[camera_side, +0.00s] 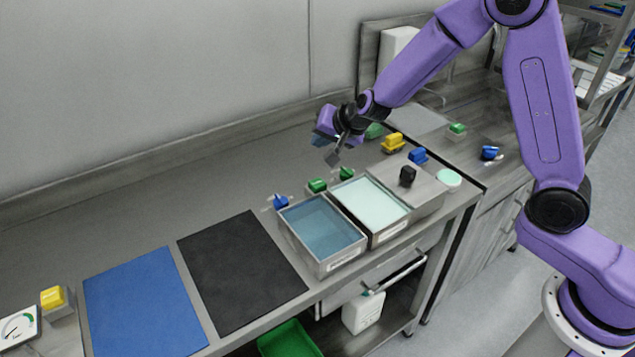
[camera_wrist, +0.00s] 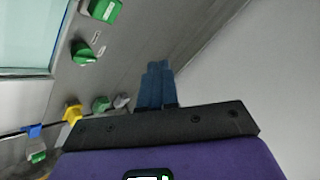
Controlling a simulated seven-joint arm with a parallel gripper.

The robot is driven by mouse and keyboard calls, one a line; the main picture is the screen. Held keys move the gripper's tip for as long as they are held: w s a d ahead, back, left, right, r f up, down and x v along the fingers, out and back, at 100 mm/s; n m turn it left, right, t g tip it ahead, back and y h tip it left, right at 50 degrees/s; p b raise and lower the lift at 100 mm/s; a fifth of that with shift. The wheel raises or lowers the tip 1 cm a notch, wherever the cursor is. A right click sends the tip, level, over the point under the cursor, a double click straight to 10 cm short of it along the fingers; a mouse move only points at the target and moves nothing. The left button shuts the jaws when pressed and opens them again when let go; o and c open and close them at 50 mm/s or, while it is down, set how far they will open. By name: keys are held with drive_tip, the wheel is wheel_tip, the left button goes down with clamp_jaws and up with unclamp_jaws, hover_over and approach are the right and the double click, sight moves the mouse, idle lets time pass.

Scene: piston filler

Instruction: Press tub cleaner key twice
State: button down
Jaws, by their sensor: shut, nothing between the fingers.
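My gripper (camera_side: 333,159) is shut and empty above the back of the counter, behind the tubs. In the wrist view its two blue fingers (camera_wrist: 156,82) lie together over bare counter. Two green keys, one (camera_side: 317,186) and another (camera_side: 346,173), stand behind the tubs, below and near the gripper. Green keys also show at the left of the wrist view, one at the top (camera_wrist: 104,8) and one lower (camera_wrist: 83,53). A further green key (camera_side: 374,131) stands behind the gripper. I cannot read which key is the tub cleaner's.
A tub of blue liquid (camera_side: 333,267) and a tub of pale liquid (camera_side: 376,240) stand in front. Around them are a blue key (camera_side: 281,202), yellow key (camera_side: 393,143), another blue key (camera_side: 418,156) and black knob (camera_side: 407,175). The black mat (camera_side: 243,272) is clear.

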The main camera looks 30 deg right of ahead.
drive_tip(key=shift+f, duration=0.1)
approach(315, 180)
drive_tip(key=shift+w+a+f, duration=0.1)
drive_tip(key=shift+w+f, duration=0.3)
drive_tip(key=shift+w, duration=0.45)
drive_tip(key=shift+w+a+f, duration=0.1)
drive_tip(key=shift+w+f, duration=0.3)
drive_tip(key=shift+w, duration=0.45)
drive_tip(key=shift+w+a+f, duration=0.1)
drive_tip(key=shift+w+f, duration=0.3)
drive_tip(key=shift+w, duration=0.45)
drive_tip(key=shift+f, duration=0.2)
drive_tip(key=shift+f, duration=0.25)
drive_tip(key=shift+f, duration=0.8)
idle(1.2)
drive_tip(key=shift+r, duration=1.25)
drive_tip(key=shift+r, duration=2.5)
